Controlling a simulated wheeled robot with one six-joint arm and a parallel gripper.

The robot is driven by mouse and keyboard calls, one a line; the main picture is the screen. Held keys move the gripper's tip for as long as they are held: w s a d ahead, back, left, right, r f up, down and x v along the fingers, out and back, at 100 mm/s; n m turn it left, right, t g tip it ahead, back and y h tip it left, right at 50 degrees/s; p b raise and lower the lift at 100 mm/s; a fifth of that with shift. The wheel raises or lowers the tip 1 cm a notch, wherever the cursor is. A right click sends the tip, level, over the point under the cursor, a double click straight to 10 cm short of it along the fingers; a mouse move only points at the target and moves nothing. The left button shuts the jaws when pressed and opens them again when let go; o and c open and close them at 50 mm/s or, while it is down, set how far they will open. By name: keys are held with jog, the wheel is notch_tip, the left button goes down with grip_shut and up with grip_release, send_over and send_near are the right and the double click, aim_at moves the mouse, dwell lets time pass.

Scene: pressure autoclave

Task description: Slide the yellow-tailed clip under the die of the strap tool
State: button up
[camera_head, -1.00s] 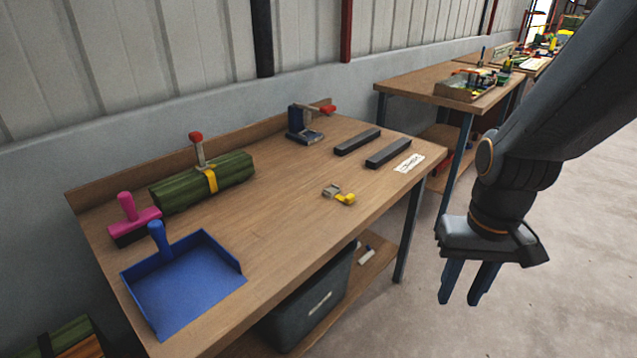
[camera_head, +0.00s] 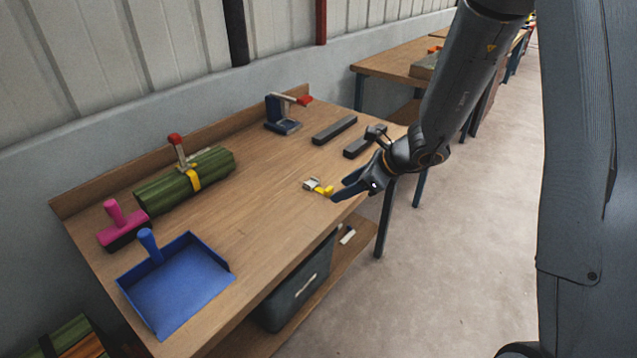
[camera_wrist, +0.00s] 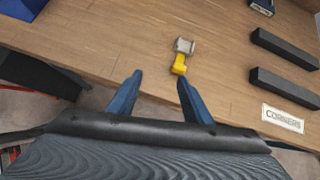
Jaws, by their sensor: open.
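The yellow-tailed clip (camera_head: 318,187) lies on the workbench top near the front edge, its grey metal part to the left and its yellow tail to the right. It also shows in the wrist view (camera_wrist: 181,54), grey part farther from me. My gripper (camera_head: 340,190) is open and empty, with blue fingers close to the yellow tail. In the wrist view my gripper (camera_wrist: 160,80) has the clip ahead, nearer the right finger, not between the fingertips. The strap tool (camera_head: 284,115), dark blue with a red handle, stands at the back of the bench; its die is too small to tell.
Two dark bars (camera_head: 334,130) lie right of the strap tool, beside a white label (camera_wrist: 283,117). A green bundle (camera_head: 185,180) with a yellow strap and red-topped tool, a pink brush (camera_head: 120,225) and a blue dustpan (camera_head: 180,285) occupy the left. The bench middle is clear.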

aim_at(329, 189)
jog(key=shift+w+d+f+m+t, duration=0.15)
jog(key=shift+w+m+t, duration=0.1)
jog(key=shift+w+m, duration=0.35)
jog(key=shift+w+d+r+m+t, duration=0.1)
jog(key=shift+w+m+t, duration=0.15)
jog(key=shift+w+m, duration=0.35)
jog(key=shift+w+f+p, duration=0.25)
jog(key=shift+w+p, duration=0.05)
jog(key=shift+w+d+p+x, duration=0.15)
jog(key=shift+p+x, duration=0.45)
jog(key=shift+x, duration=1.25)
jog(key=shift+w+d+p+x, duration=0.15)
jog(key=shift+p+x, duration=0.45)
jog(key=shift+x, duration=1.25)
jog(key=shift+w, duration=0.1)
jog(key=c, duration=1.1)
jog(key=shift+r, duration=0.1)
jog(key=shift+c, duration=0.2)
